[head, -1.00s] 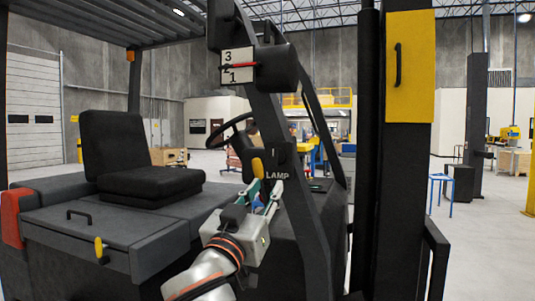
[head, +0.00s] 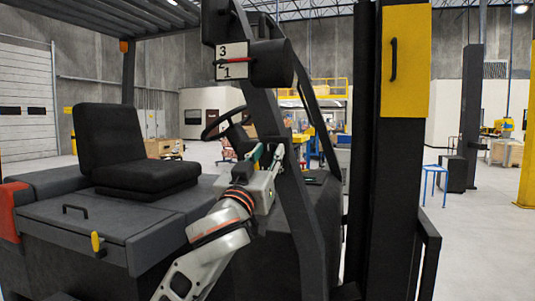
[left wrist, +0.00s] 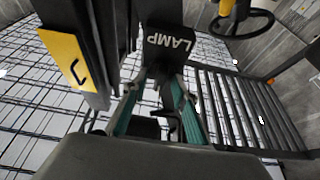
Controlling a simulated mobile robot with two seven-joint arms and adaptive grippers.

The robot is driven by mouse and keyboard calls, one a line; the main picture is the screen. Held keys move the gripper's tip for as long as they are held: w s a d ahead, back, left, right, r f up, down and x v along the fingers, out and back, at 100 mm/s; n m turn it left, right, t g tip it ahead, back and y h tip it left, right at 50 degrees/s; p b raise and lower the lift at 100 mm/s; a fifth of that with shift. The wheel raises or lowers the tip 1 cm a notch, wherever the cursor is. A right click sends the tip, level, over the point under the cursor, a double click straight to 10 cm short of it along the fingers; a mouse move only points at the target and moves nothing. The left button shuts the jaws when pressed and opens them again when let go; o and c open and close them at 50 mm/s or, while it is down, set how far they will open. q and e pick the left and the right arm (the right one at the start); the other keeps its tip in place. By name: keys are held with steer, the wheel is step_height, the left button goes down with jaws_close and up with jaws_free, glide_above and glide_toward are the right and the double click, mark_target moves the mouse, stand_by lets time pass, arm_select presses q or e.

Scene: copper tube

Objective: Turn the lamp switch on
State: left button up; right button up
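The dark post with the white LAMP label (left wrist: 168,42) shows upside down in the left wrist view, just beyond my fingertips. My left gripper (head: 267,153) is raised in front of the post in the head view and hides the label and switch there. Its two teal fingers are apart with nothing between them; the gripper also shows in the left wrist view (left wrist: 155,84). I cannot tell whether a fingertip touches the post. My right gripper is not in view.
The forklift has a black seat (head: 123,150), a steering wheel (head: 224,122) and a numbered dial box (head: 270,63) above my gripper. Another yellow lever (head: 96,242) is on its side panel. The thick mast (head: 376,160) stands to the right.

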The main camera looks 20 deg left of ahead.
arm_select(q)
jaws_close()
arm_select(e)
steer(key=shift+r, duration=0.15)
